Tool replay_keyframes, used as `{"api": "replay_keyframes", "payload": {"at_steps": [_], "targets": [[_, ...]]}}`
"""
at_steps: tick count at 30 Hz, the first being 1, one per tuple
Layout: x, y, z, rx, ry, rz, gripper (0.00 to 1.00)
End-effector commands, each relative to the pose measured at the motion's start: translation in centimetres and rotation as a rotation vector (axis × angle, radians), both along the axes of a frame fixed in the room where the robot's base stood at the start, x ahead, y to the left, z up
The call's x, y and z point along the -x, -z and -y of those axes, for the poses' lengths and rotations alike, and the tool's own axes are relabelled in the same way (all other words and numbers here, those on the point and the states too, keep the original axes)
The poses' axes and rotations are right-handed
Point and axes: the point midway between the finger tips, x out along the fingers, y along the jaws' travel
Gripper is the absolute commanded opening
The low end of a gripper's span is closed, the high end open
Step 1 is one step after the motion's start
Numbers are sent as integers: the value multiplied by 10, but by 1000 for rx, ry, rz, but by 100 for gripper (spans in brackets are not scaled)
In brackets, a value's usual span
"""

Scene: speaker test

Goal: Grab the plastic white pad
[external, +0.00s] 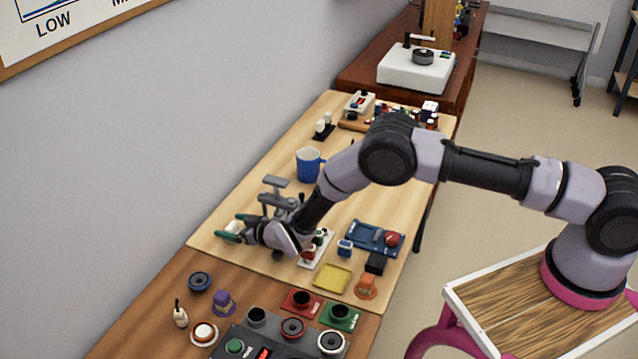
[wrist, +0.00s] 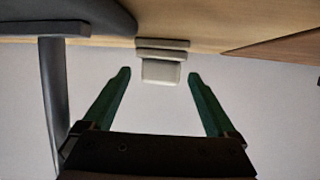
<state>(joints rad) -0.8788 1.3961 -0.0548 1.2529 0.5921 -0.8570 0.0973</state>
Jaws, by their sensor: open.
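The white pad (wrist: 162,72) is a small pale block with a stepped, wider part behind it. It is in the upper middle of the wrist view, centred between the tips of my gripper (wrist: 159,74). The two green fingers are spread wide on either side of it, with a gap on each side. In the external view the pad (external: 229,233) is a small pale shape at the left edge of the light wooden table (external: 350,208). My gripper (external: 240,226) is low over that edge, close to the pad. I cannot tell how deep the pad sits between the fingers.
A grey stand (external: 276,198) rises close behind my gripper; a grey post (wrist: 53,90) shows left in the wrist view. A blue tray (external: 375,238) and yellow pad (external: 332,278) lie to the right. The wall is at left.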

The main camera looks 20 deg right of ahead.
Motion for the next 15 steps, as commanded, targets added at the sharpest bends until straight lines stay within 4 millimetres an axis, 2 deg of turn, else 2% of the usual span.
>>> {"api": "replay_keyframes", "payload": {"at_steps": [10, 14, 15], "targets": [[-6, 3, -4, 1, 0, 1, 92], [-6, 2, -4, 0, 0, 0, 43], [-6, 2, -4, 0, 0, 0, 27]]}}
